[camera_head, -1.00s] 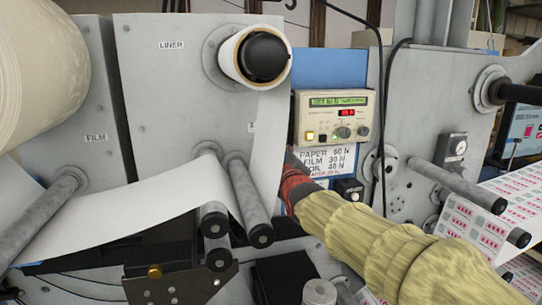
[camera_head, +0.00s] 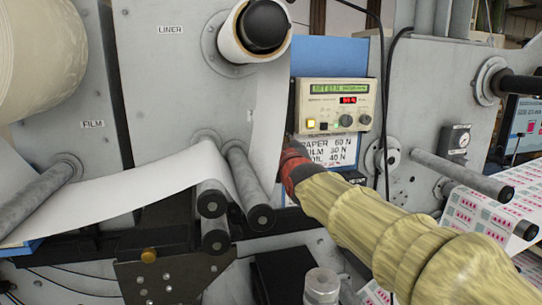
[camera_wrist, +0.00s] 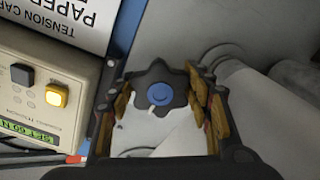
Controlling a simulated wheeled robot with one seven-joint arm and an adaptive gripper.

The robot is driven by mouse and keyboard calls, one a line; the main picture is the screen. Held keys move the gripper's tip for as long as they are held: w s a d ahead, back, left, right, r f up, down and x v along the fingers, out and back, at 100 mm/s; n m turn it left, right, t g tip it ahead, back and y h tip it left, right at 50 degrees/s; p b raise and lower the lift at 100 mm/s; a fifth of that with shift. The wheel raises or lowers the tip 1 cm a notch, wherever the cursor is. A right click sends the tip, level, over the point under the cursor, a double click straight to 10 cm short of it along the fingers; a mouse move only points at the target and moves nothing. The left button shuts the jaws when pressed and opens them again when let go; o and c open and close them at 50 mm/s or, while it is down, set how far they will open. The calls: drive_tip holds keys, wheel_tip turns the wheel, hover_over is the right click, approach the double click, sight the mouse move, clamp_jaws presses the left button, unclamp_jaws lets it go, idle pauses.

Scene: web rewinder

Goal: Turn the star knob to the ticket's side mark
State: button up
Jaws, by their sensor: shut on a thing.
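The star knob (camera_wrist: 176,76) is dark with a blue centre cap. In the wrist view it sits between the two fingers of my gripper (camera_wrist: 162,100), which is shut on it. A small white mark shows on the knob's lower side. A pale surface with a thin curved line (camera_wrist: 140,151) lies below it. In the head view my sleeved arm hides the knob and the fingertips. A tension card (camera_head: 338,149) lists paper, film and foil values; it appears upside down in the wrist view (camera_wrist: 60,22). I cannot identify the ticket or its side mark.
The tension controller (camera_head: 335,106) with lit displays stands above the card. Metal rollers (camera_head: 247,188) and the white web (camera_head: 150,180) lie left of my arm. A black cable (camera_head: 386,120) hangs to the right. Printed web (camera_head: 478,210) runs at far right.

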drive_tip(key=shift+f+m+b, duration=0.15)
drive_tip(key=shift+m+b, duration=0.45)
drive_tip(key=shift+b, duration=0.05)
drive_tip(key=shift+m, duration=0.3)
drive_tip(key=o, duration=1.1)
drive_tip(key=shift+o, duration=0.4)
drive_tip(key=shift+a, duration=0.1)
drive_tip(key=shift+s, duration=0.1)
drive_tip(key=s+d, duration=0.1)
drive_tip(key=s, duration=0.6)
drive_tip(key=shift+s+d, duration=0.3)
